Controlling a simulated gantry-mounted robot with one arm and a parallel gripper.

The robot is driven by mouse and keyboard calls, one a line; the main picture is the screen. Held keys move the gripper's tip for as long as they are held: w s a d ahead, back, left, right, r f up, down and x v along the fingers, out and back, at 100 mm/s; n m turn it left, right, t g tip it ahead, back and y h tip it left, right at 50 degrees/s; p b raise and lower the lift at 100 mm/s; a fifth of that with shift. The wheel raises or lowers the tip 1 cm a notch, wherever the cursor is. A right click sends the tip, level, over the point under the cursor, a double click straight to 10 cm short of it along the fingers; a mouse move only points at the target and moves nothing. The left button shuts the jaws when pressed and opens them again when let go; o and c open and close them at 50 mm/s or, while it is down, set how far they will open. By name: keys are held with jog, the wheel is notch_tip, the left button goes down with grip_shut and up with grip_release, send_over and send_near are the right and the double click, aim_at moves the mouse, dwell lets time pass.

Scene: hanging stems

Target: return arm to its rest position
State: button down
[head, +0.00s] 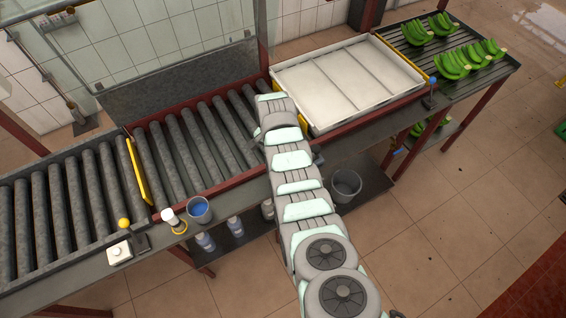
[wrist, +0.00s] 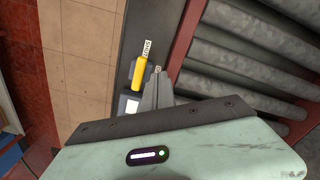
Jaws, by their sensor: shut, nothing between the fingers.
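My arm reaches from the lower middle of the head view up and over the roller conveyor (head: 206,138). Its far end is beside the left edge of the white tray; the gripper fingers cannot be made out there. In the wrist view my gripper (wrist: 158,90) has its two fingers together, with nothing held between them. The fingers are over the dark side rail, next to the conveyor's red frame.
A white divided tray (head: 345,80) lies right of my arm. Green bananas (head: 452,64) sit on the rack at the far right. A blue-filled cup (head: 199,209) and a white push-button box (head: 119,252) stand on the front ledge. A grey bucket (head: 346,184) is below.

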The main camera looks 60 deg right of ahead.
notch_tip(320, 180, up, 4)
jog(key=shift+r+p, duration=0.15)
jog(key=shift+p, duration=0.85)
